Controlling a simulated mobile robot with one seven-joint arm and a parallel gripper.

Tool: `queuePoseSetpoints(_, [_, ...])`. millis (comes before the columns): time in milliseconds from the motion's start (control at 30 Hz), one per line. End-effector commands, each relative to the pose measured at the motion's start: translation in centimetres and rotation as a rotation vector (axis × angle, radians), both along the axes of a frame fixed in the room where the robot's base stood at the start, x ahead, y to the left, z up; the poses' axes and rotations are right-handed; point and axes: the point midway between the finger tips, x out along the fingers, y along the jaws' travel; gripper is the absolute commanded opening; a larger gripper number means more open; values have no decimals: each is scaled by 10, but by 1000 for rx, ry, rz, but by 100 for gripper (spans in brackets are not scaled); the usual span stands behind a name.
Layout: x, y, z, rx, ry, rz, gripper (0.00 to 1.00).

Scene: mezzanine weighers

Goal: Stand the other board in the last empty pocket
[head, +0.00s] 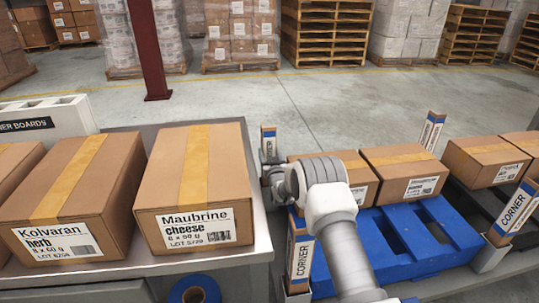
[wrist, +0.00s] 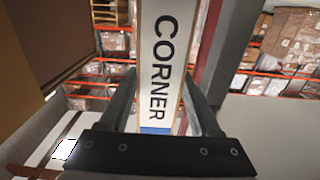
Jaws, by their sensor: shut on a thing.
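My gripper (head: 268,168) is shut on a white and brown corner board (head: 268,139) with a blue band. The board is upright at the back left of the blue pallet (head: 400,225). The wrist view shows this board (wrist: 160,65) between the two fingers (wrist: 160,110), with its CORNER lettering running lengthwise. My gripper and arm hide the board's lower end and any pocket under it, so I cannot tell whether it is seated. Other corner boards stand at the pallet's back right (head: 432,130), front left (head: 299,250) and front right (head: 512,212).
Cartons (head: 404,170) sit on the blue pallet, close to my arm. A grey bench on the left holds a Maubrine cheese carton (head: 195,185) and a Kolvaran herb carton (head: 75,195). A white corner-boards rack (head: 50,118) stands behind them. Open floor (head: 230,100) lies beyond.

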Motion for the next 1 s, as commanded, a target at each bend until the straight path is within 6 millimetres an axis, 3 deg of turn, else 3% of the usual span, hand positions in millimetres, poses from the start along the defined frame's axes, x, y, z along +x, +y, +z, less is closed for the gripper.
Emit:
queuePoseSetpoints(133, [0, 0, -2, 0, 0, 0, 0])
queuePoseSetpoints(167, [0, 0, -2, 0, 0, 0, 69])
queuePoseSetpoints(300, [0, 0, -2, 0, 0, 0, 94])
queuePoseSetpoints(667, [-1, 0, 1, 0, 0, 0, 94])
queuePoseSetpoints(1000, [-38, -8, 3, -1, 3, 0, 94])
